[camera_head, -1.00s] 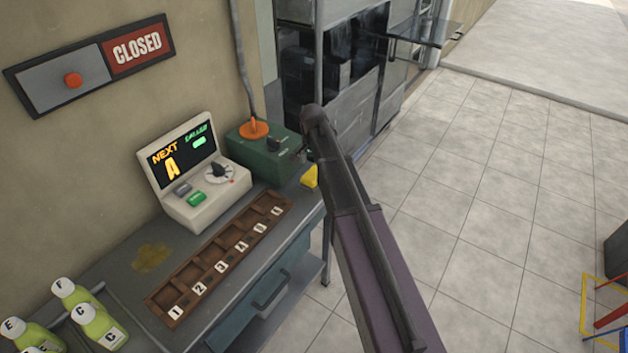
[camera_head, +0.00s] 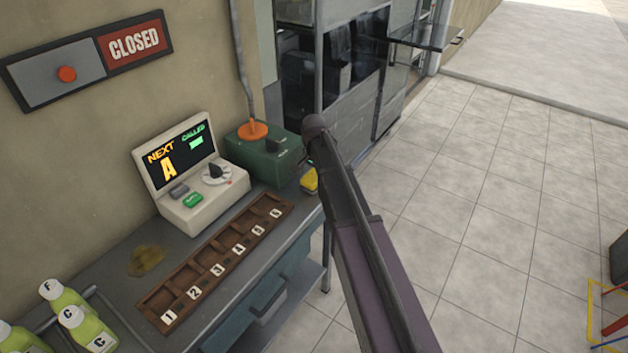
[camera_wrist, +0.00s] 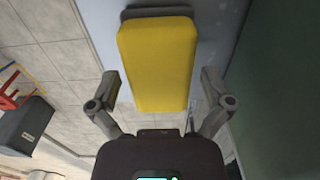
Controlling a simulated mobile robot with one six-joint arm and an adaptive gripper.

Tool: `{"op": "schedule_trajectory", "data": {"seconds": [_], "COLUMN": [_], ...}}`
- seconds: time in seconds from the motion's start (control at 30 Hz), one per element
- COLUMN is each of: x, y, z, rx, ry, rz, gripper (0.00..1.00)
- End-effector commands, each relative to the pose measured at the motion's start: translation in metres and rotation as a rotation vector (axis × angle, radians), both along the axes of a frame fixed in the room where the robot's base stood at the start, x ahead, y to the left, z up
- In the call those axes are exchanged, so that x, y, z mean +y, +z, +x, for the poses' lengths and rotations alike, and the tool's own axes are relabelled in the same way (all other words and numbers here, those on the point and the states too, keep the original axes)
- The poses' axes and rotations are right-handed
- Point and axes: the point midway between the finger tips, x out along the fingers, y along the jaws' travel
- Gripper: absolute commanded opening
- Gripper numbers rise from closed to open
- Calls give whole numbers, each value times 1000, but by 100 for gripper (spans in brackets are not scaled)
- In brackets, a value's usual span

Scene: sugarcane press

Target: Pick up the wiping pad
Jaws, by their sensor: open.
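The yellow wiping pad (camera_head: 310,181) lies at the far right end of the counter, beside the green box, partly hidden by my arm in the head view. In the wrist view the pad (camera_wrist: 158,62) is a large upright yellow block shape in the upper middle. My gripper (camera_wrist: 160,95) is open, with one finger on each side of the pad's lower end. A gap shows between the pad and each finger; I cannot tell the distance in depth. In the head view my arm hides the gripper.
The green box (camera_head: 264,153) with an orange knob stands close beside the pad. A ticket console (camera_head: 190,180), a numbered wooden tray (camera_head: 215,268) and green-yellow bottles (camera_head: 85,328) occupy the counter (camera_head: 110,262). A brown stain (camera_head: 147,260) marks its top. Tiled floor (camera_head: 480,220) is open at right.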

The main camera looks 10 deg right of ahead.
Motion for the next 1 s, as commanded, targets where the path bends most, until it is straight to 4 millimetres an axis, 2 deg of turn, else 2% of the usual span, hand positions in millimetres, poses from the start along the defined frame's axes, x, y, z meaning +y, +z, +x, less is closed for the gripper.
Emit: {"op": "schedule_trajectory", "data": {"seconds": [0.17, 0.27, 0.4, 0.43, 1.0], "x": [0, 0, 0, 0, 0], "y": [0, 0, 0, 0, 7], "z": [0, 0, 0, 0, 0], "rx": [0, 0, 0, 0, 0], "ry": [0, 0, 0, 0, 0], "rz": [0, 0, 0, 0, 0], "gripper": [100, 76, 35, 28, 28]}}
